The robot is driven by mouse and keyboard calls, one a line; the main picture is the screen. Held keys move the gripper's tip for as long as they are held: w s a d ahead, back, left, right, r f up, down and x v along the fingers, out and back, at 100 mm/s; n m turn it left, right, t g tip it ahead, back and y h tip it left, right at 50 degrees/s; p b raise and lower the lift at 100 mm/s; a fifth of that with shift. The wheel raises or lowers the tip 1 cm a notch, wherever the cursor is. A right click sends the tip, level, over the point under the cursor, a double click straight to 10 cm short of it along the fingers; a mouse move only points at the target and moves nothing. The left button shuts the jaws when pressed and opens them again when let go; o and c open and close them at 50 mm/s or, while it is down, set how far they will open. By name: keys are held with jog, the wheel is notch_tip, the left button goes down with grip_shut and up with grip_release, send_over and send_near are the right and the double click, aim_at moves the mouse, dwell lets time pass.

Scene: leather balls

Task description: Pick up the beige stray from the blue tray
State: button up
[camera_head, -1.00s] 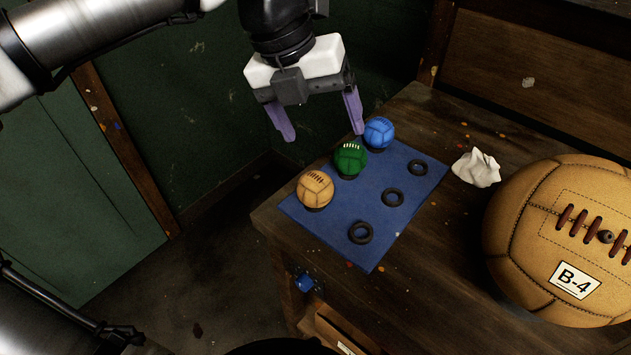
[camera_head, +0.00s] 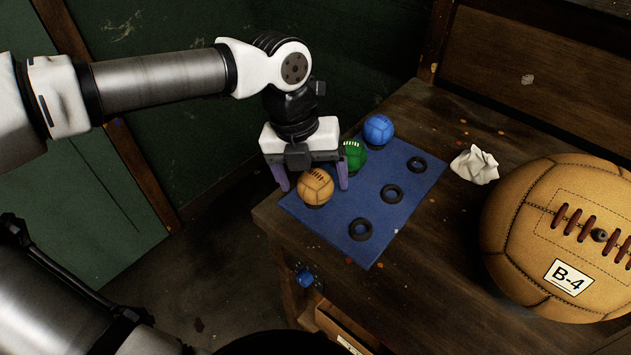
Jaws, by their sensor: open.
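The beige ball (camera_head: 315,187) sits on a dark ring at the near left of the blue tray (camera_head: 372,253), a flat blue mat on the table. My gripper (camera_head: 313,186) is open, its purple fingers pointing down on the left and right of the beige ball in the picture. The ball looks to be between or just in front of the fingers; I cannot tell the exact depth or any contact. The green ball (camera_head: 353,158) is just behind the right finger and partly hidden by my gripper. The blue ball (camera_head: 378,129) stands farther back.
Several empty dark rings, one at the front (camera_head: 360,229), lie along the tray's right side. A crumpled white paper (camera_head: 474,165) and a large tan ball marked B-4 (camera_head: 556,235) are on the table (camera_head: 430,290) to the right. The table's left edge is close to the tray.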

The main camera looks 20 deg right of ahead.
jog(key=shift+d+f, duration=0.15)
jog(key=shift+f, duration=0.5)
jog(key=shift+d+f, duration=0.15)
jog(key=shift+f, duration=0.5)
jog(key=c, duration=1.1)
